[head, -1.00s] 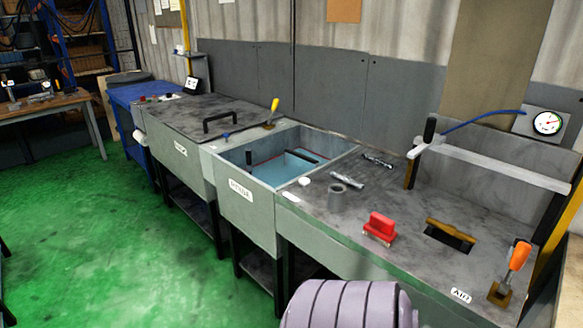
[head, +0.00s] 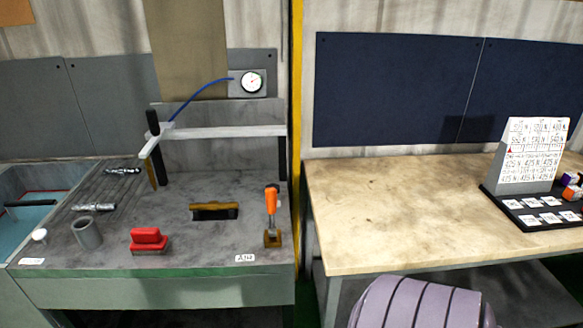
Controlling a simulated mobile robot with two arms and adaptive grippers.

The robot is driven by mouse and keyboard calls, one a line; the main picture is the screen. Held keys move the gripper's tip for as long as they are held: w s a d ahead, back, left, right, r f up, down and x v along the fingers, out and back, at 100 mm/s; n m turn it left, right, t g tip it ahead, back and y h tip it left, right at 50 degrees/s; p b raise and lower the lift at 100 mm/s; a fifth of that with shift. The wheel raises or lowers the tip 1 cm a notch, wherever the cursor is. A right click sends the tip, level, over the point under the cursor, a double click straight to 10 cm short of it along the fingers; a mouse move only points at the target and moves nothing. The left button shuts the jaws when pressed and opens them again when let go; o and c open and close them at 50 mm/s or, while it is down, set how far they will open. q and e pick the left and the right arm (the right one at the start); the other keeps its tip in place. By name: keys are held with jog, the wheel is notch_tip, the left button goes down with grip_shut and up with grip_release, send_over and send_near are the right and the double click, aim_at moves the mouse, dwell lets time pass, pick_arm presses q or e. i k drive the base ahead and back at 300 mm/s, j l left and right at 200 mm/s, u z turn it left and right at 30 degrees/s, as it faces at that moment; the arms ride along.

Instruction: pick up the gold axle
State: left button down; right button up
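No axle that is plainly gold can be made out. A gold-brown bar with a dark underside (head: 214,211) lies on the grey bench top (head: 190,250), left of the orange-handled tool; I cannot tell whether it is an axle. Two silvery stepped shafts lie at the left of the bench, the nearer shaft (head: 93,208) and the farther shaft (head: 122,171). Neither of my grippers is in view.
A red block (head: 149,240), grey cup (head: 87,233) and upright orange-handled tool (head: 271,212) stand on the bench. A white beam (head: 220,132) spans its back. A blue basin (head: 25,222) is left. A mostly clear wooden table (head: 400,205) is right, holding a label stand (head: 535,155).

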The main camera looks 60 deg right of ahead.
aim_at(213, 206)
jog(key=z, duration=1.25)
